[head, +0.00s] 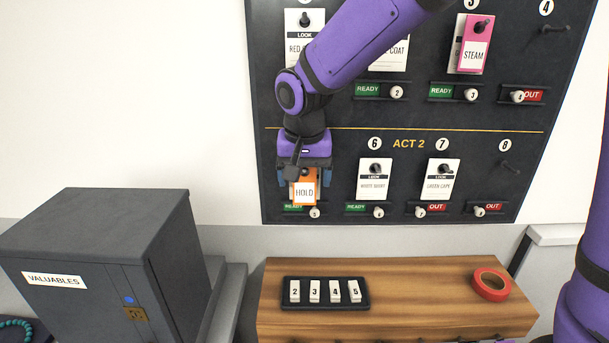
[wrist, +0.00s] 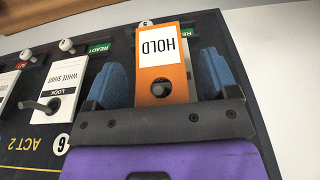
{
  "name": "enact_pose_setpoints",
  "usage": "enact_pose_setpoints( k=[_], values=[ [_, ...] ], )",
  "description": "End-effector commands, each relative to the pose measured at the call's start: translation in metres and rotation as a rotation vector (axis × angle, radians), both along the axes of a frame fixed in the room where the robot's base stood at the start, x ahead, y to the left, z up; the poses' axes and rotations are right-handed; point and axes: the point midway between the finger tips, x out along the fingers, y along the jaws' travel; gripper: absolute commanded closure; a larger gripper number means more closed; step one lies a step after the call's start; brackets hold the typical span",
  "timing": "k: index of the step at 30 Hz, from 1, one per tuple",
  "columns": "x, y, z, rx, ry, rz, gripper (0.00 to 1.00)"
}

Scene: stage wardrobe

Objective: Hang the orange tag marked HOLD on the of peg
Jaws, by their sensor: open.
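The orange tag (head: 304,188) marked HOLD is at the lower left of the dark board, in the column left of peg 6. In the wrist view the HOLD tag (wrist: 148,76) appears upside down, with a dark peg end (wrist: 160,89) showing at its hole. A white card edge shows behind it. My gripper (head: 305,180) is open around the tag. In the wrist view its blue fingers stand on both sides, with visible gaps to the tag. The number above this peg is hidden by my gripper.
Pegs 6 and 7 hold white look cards (head: 375,180) (head: 441,180). Peg 8 (head: 510,167) and peg 4 (head: 554,29) are bare. A pink STEAM tag (head: 473,44) hangs on peg 3. Below are a wooden surface (head: 420,290), red tape (head: 491,284) and a valuables box (head: 120,255).

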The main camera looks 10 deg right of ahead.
Motion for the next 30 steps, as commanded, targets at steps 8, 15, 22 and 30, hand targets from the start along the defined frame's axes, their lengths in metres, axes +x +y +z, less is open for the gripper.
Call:
enact_pose_setpoints(
  k=[8, 15, 22, 30],
  values=[
    [-0.005, 0.001, 0.029, 0.003, -0.004, 0.0, 0.2],
    [-0.011, 0.002, 0.063, 0.002, -0.002, -0.001, 0.2],
    [-0.017, -0.005, 0.078, 0.004, -0.006, 0.003, 0.2],
    [-0.051, -0.062, 0.102, 0.029, -0.048, 0.033, 0.2]
  ],
)
